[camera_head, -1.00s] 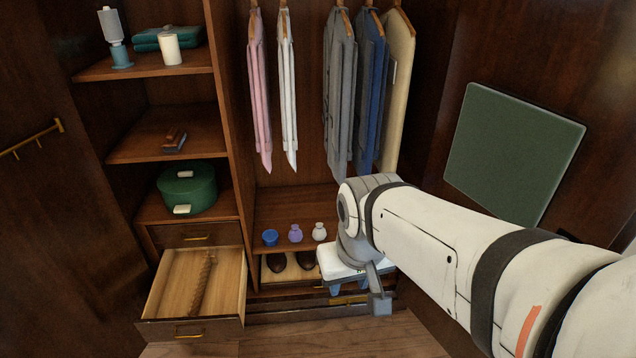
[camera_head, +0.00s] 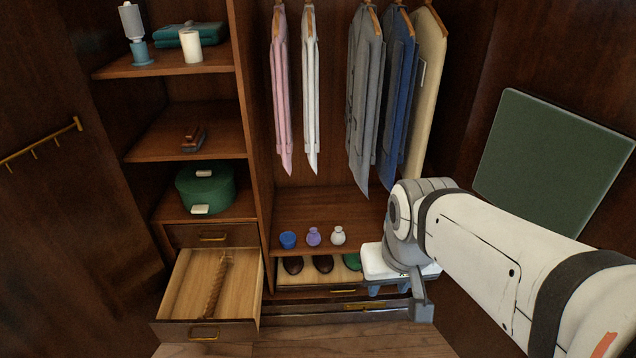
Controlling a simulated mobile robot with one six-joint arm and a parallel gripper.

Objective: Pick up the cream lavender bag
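The cream lavender bag (camera_head: 338,236) is a small pale pouch with a gathered neck. It stands upright on the low shelf (camera_head: 330,205) under the hanging clothes, rightmost in a row of three small items. A purple bag (camera_head: 313,237) stands just left of it. My gripper (camera_head: 398,300) is right of and below the cream bag in the picture, apart from it. Its two blue-grey fingers point down and stand apart, with nothing seen between them. My arm's wrist hides the right part of the low shelf.
A shoe drawer (camera_head: 287,278) sits below the shelf. An open drawer (camera_head: 190,290) juts out at left. Hanging clothes (camera_head: 365,100) come down above the shelf. A green panel (camera_head: 550,150) is at right.

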